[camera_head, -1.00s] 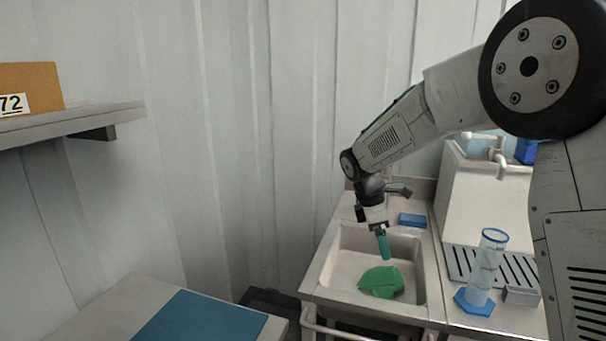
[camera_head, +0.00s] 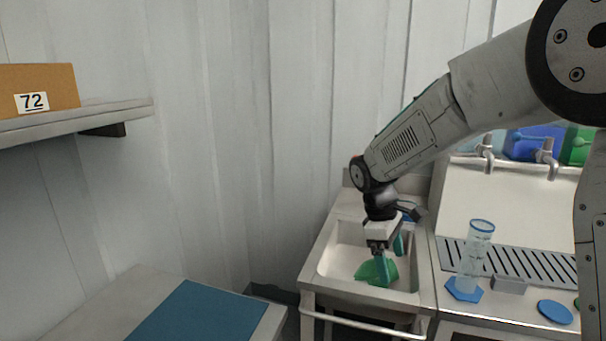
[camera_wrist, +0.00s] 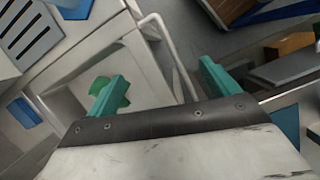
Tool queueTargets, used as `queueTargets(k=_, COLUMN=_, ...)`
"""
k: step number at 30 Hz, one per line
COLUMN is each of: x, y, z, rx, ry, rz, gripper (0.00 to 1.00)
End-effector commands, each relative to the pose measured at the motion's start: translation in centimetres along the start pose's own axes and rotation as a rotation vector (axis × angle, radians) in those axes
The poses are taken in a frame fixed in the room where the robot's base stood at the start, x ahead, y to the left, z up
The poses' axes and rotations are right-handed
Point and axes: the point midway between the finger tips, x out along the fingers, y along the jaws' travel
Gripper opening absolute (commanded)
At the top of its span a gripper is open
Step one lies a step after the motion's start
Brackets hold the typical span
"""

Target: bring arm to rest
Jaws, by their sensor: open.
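My gripper (camera_head: 388,262) hangs from my arm over the sink (camera_head: 330,262) in the head view. Its two teal fingers are apart, with nothing between them. In the wrist view the fingers of my gripper (camera_wrist: 158,85) also stand wide apart. A crumpled green cloth (camera_head: 364,274) lies in the sink basin, partly hidden behind the fingers in the head view. In the wrist view the green cloth (camera_wrist: 122,97) shows beside the left finger. I cannot tell from the views how high the fingers are above the cloth.
A clear cylinder with a blue base (camera_head: 463,290) stands on the counter right of the sink, near a blue disc (camera_head: 555,312). Taps and coloured containers (camera_head: 530,140) are behind. A shelf (camera_head: 70,122) holds box 72 (camera_head: 60,82). A blue mat (camera_head: 190,318) lies at lower left.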

Motion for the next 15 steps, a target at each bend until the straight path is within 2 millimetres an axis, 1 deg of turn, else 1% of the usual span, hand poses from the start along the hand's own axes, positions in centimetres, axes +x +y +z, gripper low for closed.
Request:
queueTargets(k=1, x=-0.4, y=-0.8, z=1.2, rx=0.049, ry=0.006, rz=-0.008, gripper=0.87)
queueTargets(k=5, x=-1.2, y=-3.0, z=4.1, rx=0.187, ry=0.020, rz=-0.034, gripper=0.87)
queueTargets(k=8, x=-1.9, y=-5.2, z=6.9, rx=0.313, ry=0.038, rz=-0.056, gripper=0.87)
queueTargets(k=11, x=-2.7, y=-8.0, z=10.3, rx=0.459, ry=0.064, rz=-0.080, gripper=0.87)
queueTargets(k=12, x=-2.9, y=-9.2, z=11.7, rx=0.518, ry=0.075, rz=-0.089, gripper=0.87)
queueTargets(k=15, x=-3.2, y=-12.1, z=14.8, rx=0.653, ry=0.106, rz=-0.113, gripper=0.87)
